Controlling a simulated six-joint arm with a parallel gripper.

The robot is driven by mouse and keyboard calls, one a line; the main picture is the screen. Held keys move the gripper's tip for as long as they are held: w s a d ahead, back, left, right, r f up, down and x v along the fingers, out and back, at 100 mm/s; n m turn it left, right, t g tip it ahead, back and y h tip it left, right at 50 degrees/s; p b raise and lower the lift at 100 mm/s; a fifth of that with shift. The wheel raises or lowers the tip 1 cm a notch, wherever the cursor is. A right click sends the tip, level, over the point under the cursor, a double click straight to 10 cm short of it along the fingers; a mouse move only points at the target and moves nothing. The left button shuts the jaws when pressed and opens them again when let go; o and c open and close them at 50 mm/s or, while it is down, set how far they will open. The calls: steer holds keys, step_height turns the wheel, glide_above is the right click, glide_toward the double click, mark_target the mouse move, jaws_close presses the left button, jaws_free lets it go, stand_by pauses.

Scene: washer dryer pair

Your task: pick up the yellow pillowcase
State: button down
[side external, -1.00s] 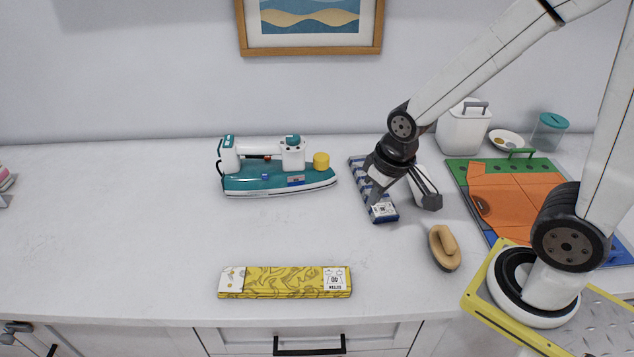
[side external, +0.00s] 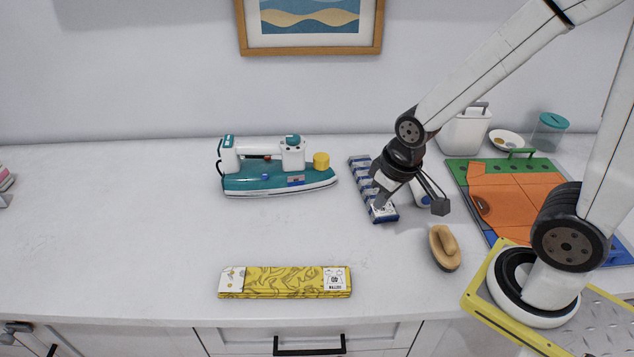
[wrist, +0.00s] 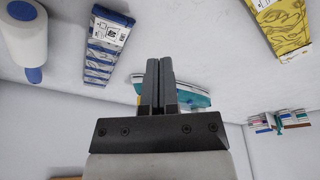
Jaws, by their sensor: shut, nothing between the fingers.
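The yellow pillowcase (side external: 285,283) lies folded flat, with a pale patterned end and a white label, near the counter's front edge. It also shows at the upper right of the wrist view (wrist: 285,28). My gripper (side external: 378,206) is to the right of it and farther back, over or beside the blue patterned package; I cannot tell if it touches that package. In the wrist view my gripper's fingers (wrist: 158,62) are together and empty, well apart from the pillowcase.
The blue patterned package (side external: 362,176) lies by my gripper. A teal and white iron (side external: 262,178) stands behind the pillowcase. A wooden brush (side external: 443,248) lies at right, near an orange board (side external: 515,195).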

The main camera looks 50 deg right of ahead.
jaws_free()
stand_by(0.3)
steer(key=n+g, duration=0.3)
steer(key=n, duration=0.6)
glide_above(284, 279)
steer(key=shift+d+f, duration=0.1)
steer(key=shift+f, duration=2.1)
steer(key=shift+f, duration=0.1)
steer(key=shift+f, duration=2.5)
